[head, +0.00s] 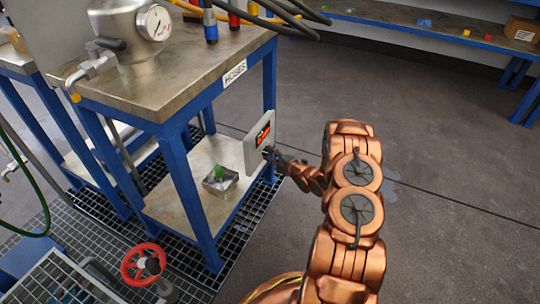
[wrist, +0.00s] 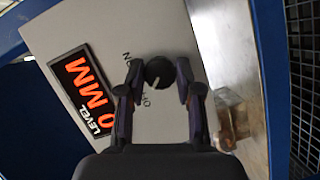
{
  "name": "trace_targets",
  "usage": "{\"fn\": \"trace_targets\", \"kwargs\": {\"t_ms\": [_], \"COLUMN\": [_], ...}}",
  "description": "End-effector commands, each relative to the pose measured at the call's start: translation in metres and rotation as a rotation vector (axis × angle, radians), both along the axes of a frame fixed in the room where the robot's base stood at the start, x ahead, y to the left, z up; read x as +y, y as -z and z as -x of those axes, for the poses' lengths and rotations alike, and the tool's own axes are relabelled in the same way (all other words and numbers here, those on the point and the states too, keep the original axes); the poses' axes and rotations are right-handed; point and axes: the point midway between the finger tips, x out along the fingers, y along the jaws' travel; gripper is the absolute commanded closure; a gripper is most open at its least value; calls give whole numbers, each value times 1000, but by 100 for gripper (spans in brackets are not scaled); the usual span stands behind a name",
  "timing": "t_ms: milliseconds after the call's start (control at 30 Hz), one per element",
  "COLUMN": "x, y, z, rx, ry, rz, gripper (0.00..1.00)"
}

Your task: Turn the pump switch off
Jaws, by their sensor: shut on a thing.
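The pump switch is a round black knob (wrist: 158,72) on a pale grey panel (wrist: 100,25). A short pale mark on the knob points down and left in the wrist view, towards the OFF lettering; its exact setting is hard to tell. Lettering for ON and OFF is beside the knob, partly covered by a finger. My gripper (wrist: 159,69) has one finger on each side of the knob and is shut on it. In the head view the panel (head: 250,153) hangs at the table's right end, with my gripper (head: 270,153) against its face; the knob is hidden there.
A display (wrist: 84,90) reading LEVEL and MM sits beside the knob. A blue-legged table (head: 180,90) carries a metal vessel with a gauge (head: 153,22). Floor to the right is clear.

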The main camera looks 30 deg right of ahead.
Motion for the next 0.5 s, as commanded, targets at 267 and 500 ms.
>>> {"fn": "trace_targets", "kwargs": {"t_ms": [267, 500], "x": [0, 0], "y": [0, 0], "z": [0, 0], "rx": [1, 1], "ry": [-1, -1], "rz": [0, 0], "gripper": [40, 40]}}
